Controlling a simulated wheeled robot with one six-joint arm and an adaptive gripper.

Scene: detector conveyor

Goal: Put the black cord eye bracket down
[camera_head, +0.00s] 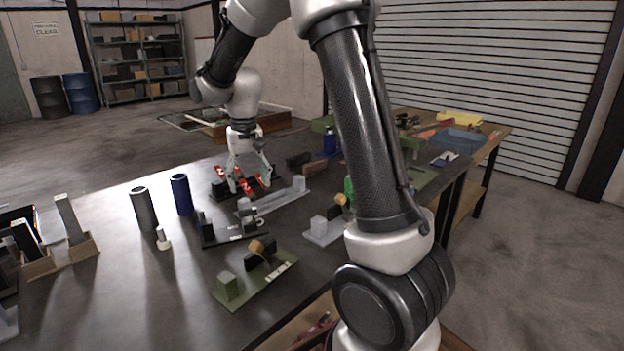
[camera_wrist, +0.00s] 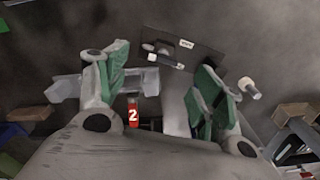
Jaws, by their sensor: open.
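What I take to be the black cord eye bracket (camera_head: 222,238) is a black plate with dark upright blocks, a small grey roll and a white label. It lies flat on the dark table, nearer the head camera than my gripper (camera_head: 250,182). In the wrist view the bracket (camera_wrist: 204,58) lies beyond the fingertips, apart from them. My gripper (camera_wrist: 160,80) has green pads, stands open and holds nothing I can see. It is low over a black rack (camera_head: 217,191) with red numbered tags. A red "2" tag (camera_wrist: 132,115) shows between the fingers.
A grey plate with blocks (camera_head: 298,184) lies beside the rack. An olive bracket plate (camera_head: 240,292) with a tan roll lies near the front edge. A grey cylinder (camera_head: 144,209), a blue cylinder (camera_head: 182,195) and a small white peg (camera_head: 163,241) stand left. Table between them is bare.

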